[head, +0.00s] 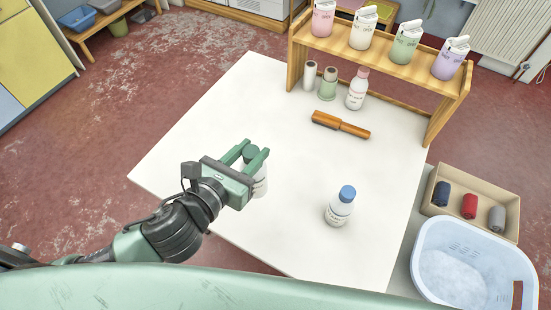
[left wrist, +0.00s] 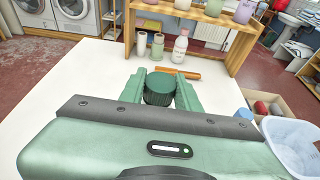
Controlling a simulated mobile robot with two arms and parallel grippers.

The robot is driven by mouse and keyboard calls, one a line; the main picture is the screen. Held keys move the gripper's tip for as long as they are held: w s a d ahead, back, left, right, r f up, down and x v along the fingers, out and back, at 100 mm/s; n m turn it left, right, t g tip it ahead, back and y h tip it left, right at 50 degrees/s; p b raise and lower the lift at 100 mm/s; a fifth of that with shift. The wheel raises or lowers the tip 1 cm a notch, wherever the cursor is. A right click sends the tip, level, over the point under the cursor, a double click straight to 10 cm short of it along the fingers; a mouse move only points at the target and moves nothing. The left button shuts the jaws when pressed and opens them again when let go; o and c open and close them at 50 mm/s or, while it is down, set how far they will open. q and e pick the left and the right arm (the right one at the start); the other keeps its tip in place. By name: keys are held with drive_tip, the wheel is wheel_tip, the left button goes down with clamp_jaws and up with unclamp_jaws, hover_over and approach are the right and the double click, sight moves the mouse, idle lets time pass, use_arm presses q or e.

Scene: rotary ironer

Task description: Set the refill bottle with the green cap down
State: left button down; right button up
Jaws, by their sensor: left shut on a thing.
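The refill bottle with the green cap (head: 261,184) is white and partly hidden behind my left gripper (head: 256,154) in the head view. Its dark green ribbed cap (left wrist: 158,89) sits between the two green fingers in the left wrist view. My left gripper is shut on this bottle, which looks upright over the white table (head: 190,145). I cannot tell whether the bottle's base touches the table. My right gripper is not in view.
A blue-capped bottle (head: 340,207) stands to the right. A pink-capped bottle (head: 357,89) and two small containers stand under a wooden shelf (head: 400,68) with several cartons. A white-blue basket (head: 470,265) and a box of rolls (head: 436,207) are at right.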

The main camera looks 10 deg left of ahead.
use_arm(q)
drive_tip(key=w+a+r+m+g+h+p, duration=0.2)
drive_tip(key=w+a+r+m+h+p, duration=0.15)
drive_tip(key=w+r, duration=0.55)
wheel_tip(320, 180, down, 20)
drive_tip(key=b, duration=0.3)
drive_tip(key=shift+w+f+n, duration=0.25)
drive_tip(key=shift+w+n, duration=0.05)
drive_tip(key=shift+n, duration=0.05)
drive_tip(key=shift+a+f, duration=0.1)
drive_tip(key=shift+f, duration=0.15)
drive_tip(key=c, duration=1)
unclamp_jaws()
drive_tip(key=shift+r, duration=0.2)
